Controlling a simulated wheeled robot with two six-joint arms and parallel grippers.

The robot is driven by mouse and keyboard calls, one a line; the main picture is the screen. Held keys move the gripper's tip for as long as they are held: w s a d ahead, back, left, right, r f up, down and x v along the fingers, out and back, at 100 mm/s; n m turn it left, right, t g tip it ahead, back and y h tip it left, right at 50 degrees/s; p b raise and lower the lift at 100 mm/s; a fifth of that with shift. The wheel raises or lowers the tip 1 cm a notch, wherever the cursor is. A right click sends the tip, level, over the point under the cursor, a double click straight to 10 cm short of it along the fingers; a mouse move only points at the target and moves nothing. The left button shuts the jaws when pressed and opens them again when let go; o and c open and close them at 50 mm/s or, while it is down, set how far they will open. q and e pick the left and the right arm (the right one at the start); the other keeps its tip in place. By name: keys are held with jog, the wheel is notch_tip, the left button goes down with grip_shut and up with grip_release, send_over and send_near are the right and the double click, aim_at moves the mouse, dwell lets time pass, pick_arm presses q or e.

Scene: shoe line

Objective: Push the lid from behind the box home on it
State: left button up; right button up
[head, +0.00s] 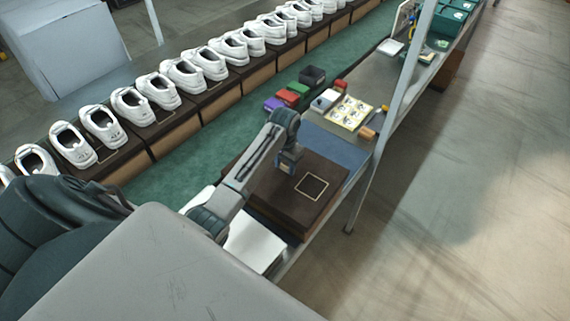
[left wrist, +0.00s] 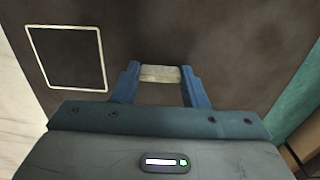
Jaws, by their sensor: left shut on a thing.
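The dark brown lid (head: 325,205) with a cream square outline lies over the shoe box (head: 283,218) on the bench. I cannot tell whether its edges sit fully down. In the left wrist view the lid (left wrist: 220,40) fills most of the picture, with the outline at the left. My left gripper (head: 288,166) is over the lid's top, toward its far side. In the left wrist view its blue fingers (left wrist: 160,78) are shut on a small pale beige piece (left wrist: 160,73). Whether that piece touches the lid is unclear. My right gripper is not in view.
A blue mat (head: 340,148) lies beyond the box, with a sticker sheet (head: 349,112) and small coloured boxes (head: 290,97) further back. White paper (head: 255,243) lies in front of the box. A grey post (head: 385,130) stands at the right. White shoes line the conveyor at left.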

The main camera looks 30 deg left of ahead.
pick_arm(q)
jog(key=o, duration=1)
jog(key=shift+r, duration=0.1)
jog(key=shift+r, duration=0.3)
notch_tip(320, 180, up, 7)
jog(key=shift+f+b, duration=0.15)
jog(key=shift+b, duration=1.1)
notch_tip(320, 180, up, 3)
jog(key=p, duration=0.3)
jog(key=shift+r, duration=0.2)
jog(key=shift+d+f, duration=0.1)
